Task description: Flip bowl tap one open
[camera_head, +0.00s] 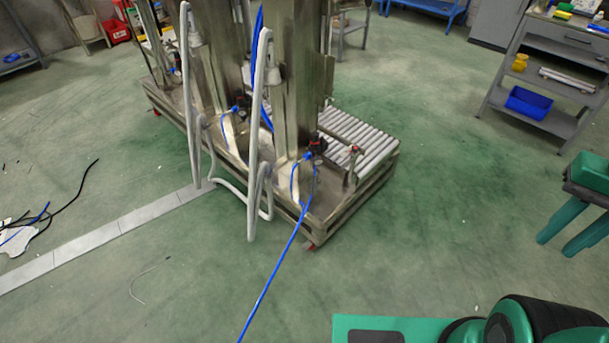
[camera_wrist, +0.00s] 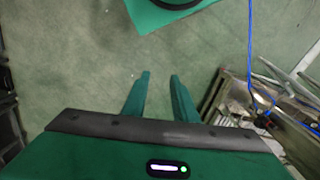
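The steel machine (camera_head: 295,100) stands in the middle of the head view, with tall columns on a low wheeled frame. Small dark fittings with blue hose, one of them at the right column's foot (camera_head: 317,145), and a small valve-like fitting (camera_head: 354,150) show on it. I cannot tell which is bowl tap one, or whether it is open. My gripper (camera_head: 557,245) is at the right edge of the head view, well apart from the machine. In the wrist view its two green fingers (camera_wrist: 160,74) are apart with only floor between them. Part of the machine (camera_wrist: 235,98) shows at lower right there.
A blue hose (camera_head: 270,278) runs across the floor from the machine. Grey hoses (camera_head: 255,150) hang in front of the columns. A grey shelf unit (camera_head: 550,75) with a blue bin (camera_head: 528,103) stands at upper right. Green floor is clear between machine and gripper.

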